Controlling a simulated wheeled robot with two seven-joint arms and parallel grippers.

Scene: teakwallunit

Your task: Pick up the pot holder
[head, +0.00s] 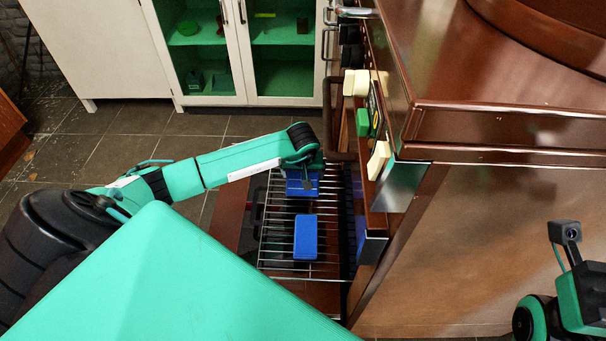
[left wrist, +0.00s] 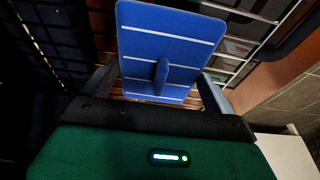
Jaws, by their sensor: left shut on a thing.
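The pot holder appears to be the blue pad with white stripes and a small raised fin (left wrist: 190,38) in the left wrist view. My left gripper (left wrist: 162,76) is shut on it, with a finger at either side. In the head view my left gripper (head: 304,168) is over the wire rack, with the blue pad (head: 300,188) just below it, partly hidden by the wrist. I cannot tell whether the pad touches the rack. A second blue block (head: 305,238) lies on the rack nearer to me. My right gripper's fingers are not in view.
The wire rack (head: 277,225) extends from the brown oven (head: 480,210), whose front with knobs and handle (head: 336,130) stands close right of my left arm. A white cabinet with glass doors (head: 240,50) is at the back. Tiled floor (head: 130,135) is free at left.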

